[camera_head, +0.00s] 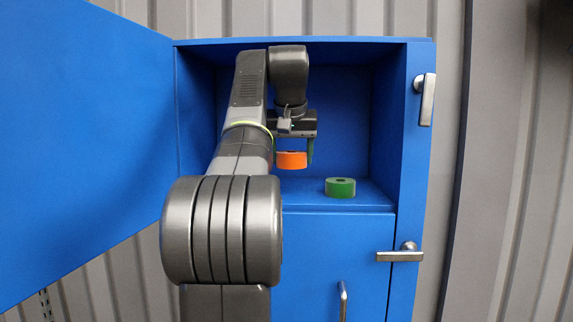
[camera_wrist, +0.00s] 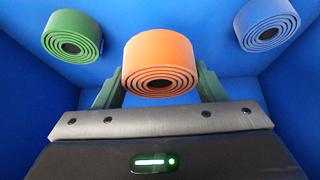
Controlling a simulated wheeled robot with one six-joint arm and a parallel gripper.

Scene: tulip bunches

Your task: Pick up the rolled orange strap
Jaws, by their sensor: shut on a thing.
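The rolled orange strap (camera_head: 291,160) is between the fingers of my gripper (camera_head: 292,153), inside the upper compartment of the blue cabinet. In the head view it appears raised above the compartment floor. In the wrist view the orange roll (camera_wrist: 160,58) shows its spiral end, with a dark green finger of my gripper (camera_wrist: 158,85) on either side. My gripper is shut on it. The far finger tips are partly hidden behind the roll.
A green rolled strap (camera_head: 340,187) stands on the compartment floor to the right. The wrist view also shows a blue roll (camera_wrist: 266,24) at the upper right. The cabinet's blue door (camera_head: 80,130) is open at the left. Side walls enclose the compartment.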

